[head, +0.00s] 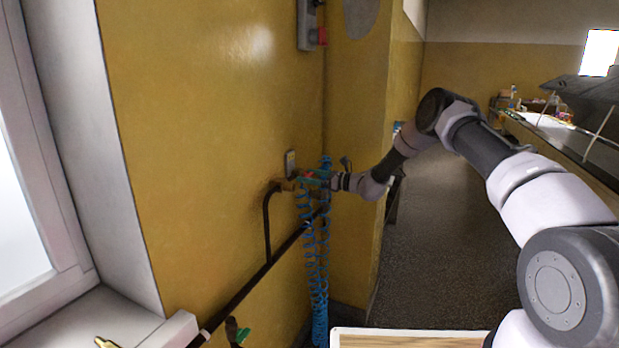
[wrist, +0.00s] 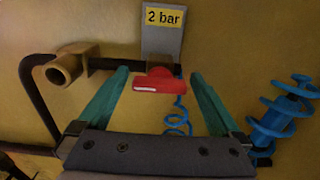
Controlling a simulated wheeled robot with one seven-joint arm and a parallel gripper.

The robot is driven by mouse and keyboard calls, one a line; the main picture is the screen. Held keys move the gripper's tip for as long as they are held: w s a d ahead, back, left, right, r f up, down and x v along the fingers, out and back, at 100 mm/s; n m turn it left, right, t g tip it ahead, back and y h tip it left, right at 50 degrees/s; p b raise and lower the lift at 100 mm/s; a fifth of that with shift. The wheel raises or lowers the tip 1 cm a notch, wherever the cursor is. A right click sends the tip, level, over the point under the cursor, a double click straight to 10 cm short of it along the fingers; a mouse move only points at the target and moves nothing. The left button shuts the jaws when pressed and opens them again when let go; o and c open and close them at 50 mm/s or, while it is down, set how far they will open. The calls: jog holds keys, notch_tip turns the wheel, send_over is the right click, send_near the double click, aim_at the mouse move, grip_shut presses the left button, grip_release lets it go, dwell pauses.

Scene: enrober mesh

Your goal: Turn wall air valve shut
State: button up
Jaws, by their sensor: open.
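The wall air valve has a red handle (wrist: 159,80) with a pale stripe, seen in the wrist view just below a grey plate (wrist: 162,42) marked "2 bar". A brass fitting (wrist: 68,68) is to its left on a dark pipe. My gripper (wrist: 160,88) is open, with one green finger on each side of the red handle and gaps between them and it. In the head view my gripper (head: 314,179) is at the valve by the yellow wall, and only a small bit of red shows there. The handle's lower side and mounting are partly hidden.
A blue coiled hose (head: 316,265) hangs below the valve; it also shows at right in the wrist view (wrist: 283,110). A dark pipe (head: 267,268) runs along the wall. A red-knobbed box (head: 306,25) is higher up. The floor (head: 440,230) to the right is clear.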

jog(key=c, duration=1.3)
jog(key=shift+n, duration=0.3)
jog(key=n, duration=0.3)
jog(key=shift+n, duration=0.4)
jog(key=n, duration=0.4)
jog(key=shift+n, duration=0.3)
jog(key=n, duration=0.4)
jog(key=shift+f, duration=0.1)
jog(key=shift+s+n, duration=0.1)
jog(key=shift+n, duration=2.4)
